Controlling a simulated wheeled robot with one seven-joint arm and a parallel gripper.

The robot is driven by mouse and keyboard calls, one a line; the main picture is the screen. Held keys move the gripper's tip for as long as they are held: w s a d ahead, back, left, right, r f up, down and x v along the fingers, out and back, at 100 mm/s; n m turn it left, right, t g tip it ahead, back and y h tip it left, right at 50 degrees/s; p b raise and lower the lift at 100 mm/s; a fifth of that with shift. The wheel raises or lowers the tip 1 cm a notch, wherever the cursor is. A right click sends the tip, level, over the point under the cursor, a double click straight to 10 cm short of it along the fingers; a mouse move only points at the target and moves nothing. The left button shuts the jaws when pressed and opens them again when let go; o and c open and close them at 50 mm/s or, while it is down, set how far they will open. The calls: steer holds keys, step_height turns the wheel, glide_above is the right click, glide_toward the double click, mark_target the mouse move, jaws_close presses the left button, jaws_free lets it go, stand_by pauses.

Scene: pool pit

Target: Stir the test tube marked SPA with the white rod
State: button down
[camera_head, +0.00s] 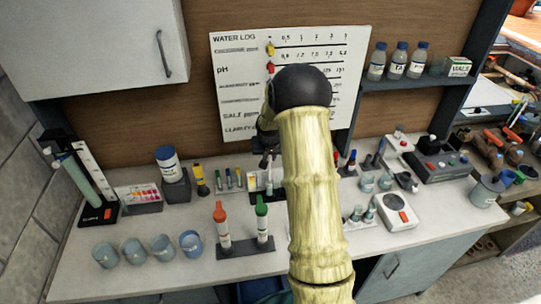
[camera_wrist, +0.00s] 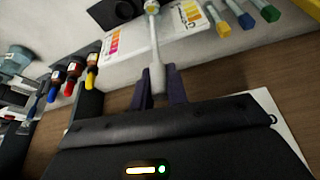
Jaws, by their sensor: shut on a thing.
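My gripper (camera_wrist: 158,80) is shut on the white rod (camera_wrist: 157,50), whose thick end sits between the two dark fingers. The rod's thin shaft runs away from the fingers to a pale round end at the top of the wrist view. In the head view my gripper (camera_head: 266,150) is partly hidden by my arm, above the back of the counter. An orange-capped tube (camera_head: 222,226) and a green-capped tube (camera_head: 262,222) stand upright in a dark rack (camera_head: 246,246) at the front. I cannot read an SPA mark on any tube.
Several cups (camera_head: 148,248) stand front left. A dark stand (camera_head: 98,212) holds a tilted cylinder at the left. A colour chart (camera_head: 138,197) and white jar (camera_head: 168,165) are behind the cups. A scale (camera_head: 397,212) is at the right. Free counter lies before the rack.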

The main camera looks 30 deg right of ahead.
steer(key=shift+w+a+f, duration=0.1)
steer(key=shift+f, duration=0.25)
steer(key=shift+f+b, duration=0.1)
steer(key=shift+b, duration=0.2)
steer(key=shift+f, duration=0.1)
step_height(320, 180, down, 5)
steer(key=b, duration=0.4)
steer(key=shift+f, duration=0.2)
stand_by(0.7)
steer(key=shift+s+d+b, duration=0.2)
steer(key=shift+b, duration=0.1)
